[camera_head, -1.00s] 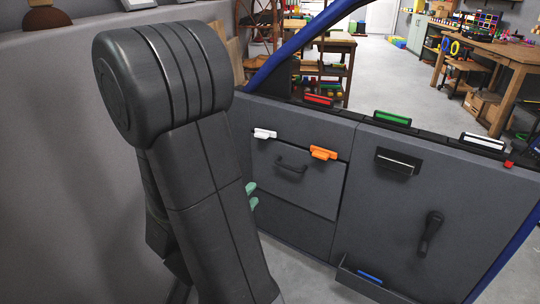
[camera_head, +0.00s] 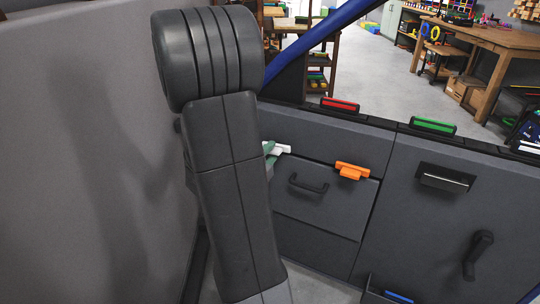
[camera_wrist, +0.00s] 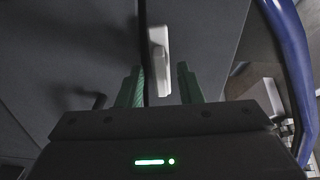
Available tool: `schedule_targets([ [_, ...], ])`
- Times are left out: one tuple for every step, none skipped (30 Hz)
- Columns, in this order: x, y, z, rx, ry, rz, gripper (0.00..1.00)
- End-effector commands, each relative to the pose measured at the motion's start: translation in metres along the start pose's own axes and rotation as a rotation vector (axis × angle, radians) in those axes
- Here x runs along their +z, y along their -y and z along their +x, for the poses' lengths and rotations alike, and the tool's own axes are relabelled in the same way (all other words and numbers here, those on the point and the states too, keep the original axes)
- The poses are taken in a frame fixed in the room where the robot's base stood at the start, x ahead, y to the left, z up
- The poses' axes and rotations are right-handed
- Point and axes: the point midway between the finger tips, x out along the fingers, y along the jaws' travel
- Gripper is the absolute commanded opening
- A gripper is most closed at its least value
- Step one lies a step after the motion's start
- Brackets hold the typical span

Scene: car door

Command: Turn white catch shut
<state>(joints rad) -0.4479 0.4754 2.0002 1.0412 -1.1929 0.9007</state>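The white catch (camera_head: 282,149) is at the upper left edge of a grey flap (camera_head: 318,213) in the door panel. In the wrist view the white catch (camera_wrist: 159,60) lies lengthwise along the dark gap between two panels. My gripper (camera_wrist: 160,67) is open, with one green fingertip on each side of the catch's near end. I see space between each finger and the catch, and cannot tell any contact.
An orange catch (camera_head: 352,170) sits on the same flap edge to the right, above a black pull handle (camera_head: 308,185). Further right are a recessed handle (camera_head: 444,179) and a black crank (camera_head: 478,254). The blue door frame (camera_wrist: 291,60) is at the wrist view's right.

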Motion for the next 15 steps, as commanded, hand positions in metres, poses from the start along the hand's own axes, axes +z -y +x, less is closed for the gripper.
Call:
schedule_targets([
  [-0.0003,-0.0003,0.0028,0.000,-0.001,0.000,0.33],
  [-0.0004,-0.0002,0.0038,0.000,-0.001,0.000,0.33],
  [-0.0003,0.0000,0.0047,0.000,0.000,0.000,0.33],
  [-0.0003,0.0001,0.0051,0.000,0.000,0.000,0.33],
  [-0.0003,0.0001,0.0053,0.000,0.000,0.000,0.33],
  [-0.0002,0.0002,0.0054,0.000,0.000,0.000,0.33],
  [-0.0002,0.0002,0.0054,0.000,0.000,0.000,0.33],
  [-0.0001,0.0002,0.0053,0.000,0.000,0.000,0.33],
  [-0.0001,0.0002,0.0052,0.000,0.000,0.000,0.33],
  [-0.0001,0.0002,0.0052,0.000,0.000,0.000,0.33],
  [-0.0001,0.0002,0.0052,0.000,0.000,0.000,0.33],
  [-0.0001,0.0002,0.0051,0.000,0.000,0.000,0.25],
  [-0.0001,0.0002,0.0051,0.000,0.000,0.000,0.19],
  [-0.0001,0.0002,0.0051,0.000,0.000,0.000,0.13],
  [-0.0001,0.0002,0.0050,0.000,0.000,0.000,0.05],
])
